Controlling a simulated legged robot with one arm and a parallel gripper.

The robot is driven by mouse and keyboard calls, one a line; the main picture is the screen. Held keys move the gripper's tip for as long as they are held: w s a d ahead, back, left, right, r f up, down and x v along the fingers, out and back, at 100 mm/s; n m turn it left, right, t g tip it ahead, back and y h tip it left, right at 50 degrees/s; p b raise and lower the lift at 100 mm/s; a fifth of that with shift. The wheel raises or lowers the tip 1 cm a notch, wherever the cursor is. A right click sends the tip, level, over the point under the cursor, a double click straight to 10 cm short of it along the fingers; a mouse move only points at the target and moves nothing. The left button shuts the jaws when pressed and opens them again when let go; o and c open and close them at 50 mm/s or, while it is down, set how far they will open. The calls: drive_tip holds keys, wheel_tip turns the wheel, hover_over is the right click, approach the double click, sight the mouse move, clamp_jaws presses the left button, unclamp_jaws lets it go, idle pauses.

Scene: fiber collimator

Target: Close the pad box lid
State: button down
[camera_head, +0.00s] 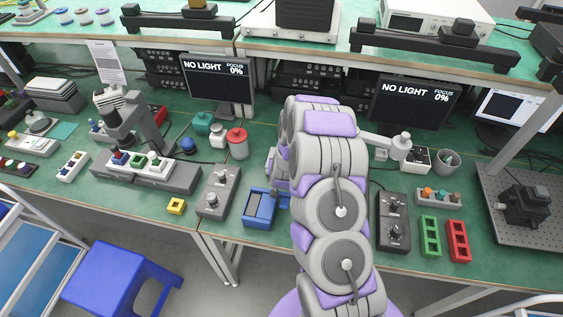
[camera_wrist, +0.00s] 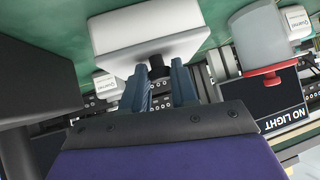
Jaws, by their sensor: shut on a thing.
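In the wrist view a white box-like thing (camera_wrist: 150,34) fills the upper middle, with a short dark knob (camera_wrist: 157,66) on its near face. My gripper (camera_wrist: 157,78) has its two blue-grey fingers on either side of the knob, shut on it. In the head view my arm hides the gripper and the white thing. I cannot tell for certain that the white thing is the pad box or its lid, nor how far the lid is open.
A red-lidded jar (camera_head: 237,143), which also shows in the wrist view (camera_wrist: 265,45), stands left of my arm. A blue box (camera_head: 260,208) and a grey control box (camera_head: 218,191) are at the front. Two NO LIGHT monitors (camera_head: 218,84) (camera_head: 414,103) stand behind.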

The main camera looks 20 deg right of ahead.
drive_tip(key=shift+s+a+f+g, duration=0.2)
drive_tip(key=shift+s+f, duration=0.3)
drive_tip(key=shift+f, duration=0.15)
drive_tip(key=shift+s+a+f+g, duration=0.15)
drive_tip(key=shift+s+f+g, duration=0.05)
drive_tip(key=shift+s+f, duration=0.35)
drive_tip(key=c, duration=1.1)
unclamp_jaws()
drive_tip(key=shift+f, duration=0.1)
drive_tip(key=shift+o, duration=1)
drive_tip(key=shift+s, duration=0.15)
drive_tip(key=shift+s+a+r, duration=0.15)
drive_tip(key=shift+s+r, duration=0.1)
drive_tip(key=shift+s, duration=0.05)
drive_tip(key=w+r+p+v, duration=0.1)
drive_tip(key=p+v, duration=1.5)
drive_tip(key=p, duration=0.5)
drive_tip(key=shift+d+r+t, duration=0.3)
drive_tip(key=shift+d+r, duration=0.05)
drive_tip(key=shift+r, duration=0.15)
drive_tip(key=shift+w, duration=0.1)
